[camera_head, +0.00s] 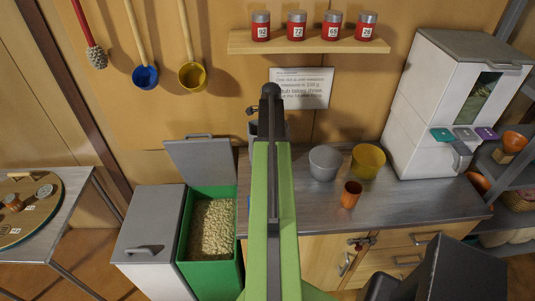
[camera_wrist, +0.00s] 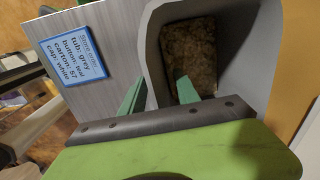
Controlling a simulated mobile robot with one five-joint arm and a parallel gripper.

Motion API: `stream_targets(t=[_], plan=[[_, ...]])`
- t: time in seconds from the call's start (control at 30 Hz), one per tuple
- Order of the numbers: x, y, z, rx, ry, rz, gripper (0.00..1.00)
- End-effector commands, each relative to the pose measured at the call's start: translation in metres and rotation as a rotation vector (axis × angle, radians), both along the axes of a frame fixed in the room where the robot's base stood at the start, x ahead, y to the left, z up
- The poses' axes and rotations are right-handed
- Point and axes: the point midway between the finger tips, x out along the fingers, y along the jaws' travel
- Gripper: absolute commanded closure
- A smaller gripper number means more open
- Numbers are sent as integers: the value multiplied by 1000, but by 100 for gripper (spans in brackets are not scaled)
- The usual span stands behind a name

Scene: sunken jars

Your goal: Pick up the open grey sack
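In the wrist view a grey open-topped container (camera_wrist: 153,62) with brown grainy contents (camera_wrist: 188,52) stands close in front of my gripper (camera_wrist: 160,88); it looks like the open grey sack. My gripper's two green fingers are apart. The left finger is outside the container's near-left wall and the right finger is over its opening. I cannot tell whether either finger touches the wall.
A blue-edged order card (camera_wrist: 75,57) lies left of the container. On the counter (camera_head: 305,205) stand a grey tub (camera_head: 325,162), a yellow tub (camera_head: 368,161), an orange cup (camera_head: 351,194) and a white dispenser (camera_head: 430,110). An open green bin (camera_head: 192,271) of pale grain stands left of my arm.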

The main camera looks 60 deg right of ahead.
Motion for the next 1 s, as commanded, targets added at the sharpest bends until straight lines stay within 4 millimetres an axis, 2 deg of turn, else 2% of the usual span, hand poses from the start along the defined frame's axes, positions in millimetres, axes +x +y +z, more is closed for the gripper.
stream_targets(t=[0.03,0.23,0.5,1.0], plan=[[0,0,-7,0,0,0,62],[1,0,-3,0,0,1,64],[1,0,-3,0,0,1,99],[1,2,-3,3,3,2,100]])
